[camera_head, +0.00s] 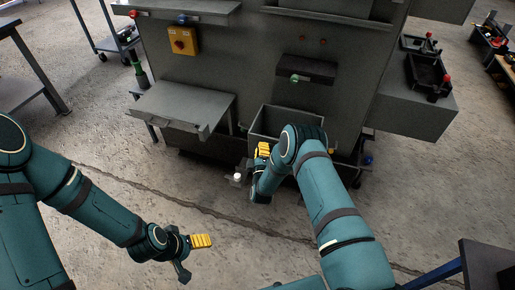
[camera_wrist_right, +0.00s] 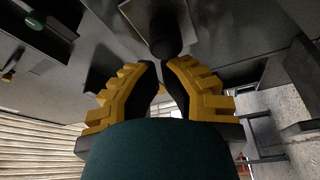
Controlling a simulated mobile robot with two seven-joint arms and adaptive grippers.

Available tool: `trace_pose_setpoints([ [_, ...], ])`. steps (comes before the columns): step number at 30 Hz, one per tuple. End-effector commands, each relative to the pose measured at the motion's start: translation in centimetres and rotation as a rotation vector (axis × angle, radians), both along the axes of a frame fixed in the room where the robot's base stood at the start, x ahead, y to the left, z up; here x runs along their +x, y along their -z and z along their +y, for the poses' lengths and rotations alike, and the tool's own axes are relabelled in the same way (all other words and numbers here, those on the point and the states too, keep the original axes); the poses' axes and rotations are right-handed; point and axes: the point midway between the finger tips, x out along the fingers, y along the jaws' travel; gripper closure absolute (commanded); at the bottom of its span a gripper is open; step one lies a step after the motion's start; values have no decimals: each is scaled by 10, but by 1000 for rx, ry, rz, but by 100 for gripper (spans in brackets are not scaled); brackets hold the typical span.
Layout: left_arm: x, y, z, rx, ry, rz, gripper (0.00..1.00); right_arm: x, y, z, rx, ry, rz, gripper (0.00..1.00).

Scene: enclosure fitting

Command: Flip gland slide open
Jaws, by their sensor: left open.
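I cannot make out for certain which part is the gland slide. A dark box with a green knob (camera_head: 305,72) sits on the grey enclosure front (camera_head: 240,60) in the head view. My right gripper (camera_head: 263,150) is low before the enclosure, beside an open grey bin (camera_head: 262,120), partly hidden by my own arm. In the right wrist view, its yellow fingers (camera_wrist_right: 160,68) point at a black rounded knob (camera_wrist_right: 165,42) in front of a grey plate (camera_wrist_right: 135,14). A narrow gap shows between the tips; contact is unclear. My left gripper (camera_head: 194,257) is open and empty above the floor.
A grey shelf (camera_head: 185,104) juts out left of the bin. A yellow switch box (camera_head: 183,41) is above it. A small white-topped item (camera_head: 237,177) is beside my right gripper. Black trays (camera_head: 428,72) lie on the right-hand ledge. The floor around my left gripper is clear.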

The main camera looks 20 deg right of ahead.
Motion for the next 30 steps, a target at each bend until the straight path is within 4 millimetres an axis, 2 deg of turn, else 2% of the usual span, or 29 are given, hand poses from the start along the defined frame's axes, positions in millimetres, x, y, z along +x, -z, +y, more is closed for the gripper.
trace_pose_setpoints([
  [9,0,-1,0,0,0,0,19,-1,0,-2,-1,0,0,100],
  [11,0,-3,0,0,0,0,19,-5,0,-8,-4,0,1,100],
  [18,-2,-12,0,-1,1,5,19,-32,-1,-48,-4,0,2,100],
  [21,-2,-13,0,-1,1,6,19,-38,-1,-57,-2,0,1,100],
  [30,-3,-12,0,-1,1,6,19,-40,0,-60,-1,1,1,100],
])
